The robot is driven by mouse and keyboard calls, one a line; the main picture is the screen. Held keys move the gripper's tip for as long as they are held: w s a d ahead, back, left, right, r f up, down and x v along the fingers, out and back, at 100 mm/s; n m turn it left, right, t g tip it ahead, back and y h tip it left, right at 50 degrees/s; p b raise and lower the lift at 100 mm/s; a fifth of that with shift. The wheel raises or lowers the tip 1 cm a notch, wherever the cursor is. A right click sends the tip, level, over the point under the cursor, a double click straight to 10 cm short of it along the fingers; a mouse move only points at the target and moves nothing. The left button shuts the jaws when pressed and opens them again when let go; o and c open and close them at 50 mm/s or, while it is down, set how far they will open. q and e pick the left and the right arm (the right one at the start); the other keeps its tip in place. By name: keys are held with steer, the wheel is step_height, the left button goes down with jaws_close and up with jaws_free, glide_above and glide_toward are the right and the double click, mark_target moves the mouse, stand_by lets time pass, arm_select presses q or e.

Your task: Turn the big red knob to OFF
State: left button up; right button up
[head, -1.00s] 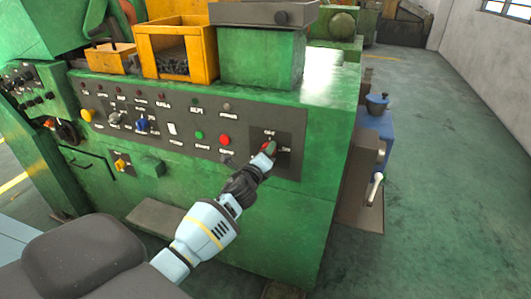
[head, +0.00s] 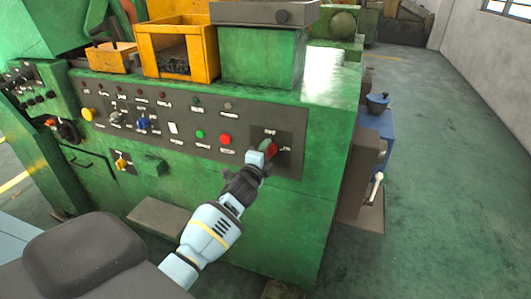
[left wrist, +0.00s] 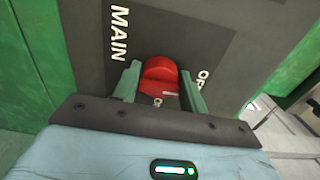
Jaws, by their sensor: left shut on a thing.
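The big red knob (head: 271,149) sits on the dark control panel at the right end of the green machine's front. My left gripper (head: 266,152) reaches it from below, its arm coming up from the bottom of the head view. In the left wrist view the red knob (left wrist: 160,74) stands between the two green fingers, and the left gripper (left wrist: 158,88) is shut on it. MAIN is printed to the knob's left; an OFF label, partly hidden, is at its right. A label below is partly covered. The knob's exact setting cannot be told. My right gripper is not in view.
A red button (head: 225,139) and a green button (head: 200,134) are left of the knob on the same panel. An orange bin (head: 205,40) stands on the machine. A lever (head: 376,186) sticks out at the machine's right side. Floor is free farther right.

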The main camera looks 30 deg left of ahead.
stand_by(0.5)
arm_select(q)
steer(key=o, duration=1)
steer(key=shift+c, duration=0.2)
steer(key=v, duration=0.8)
steer(key=shift+w, duration=0.1)
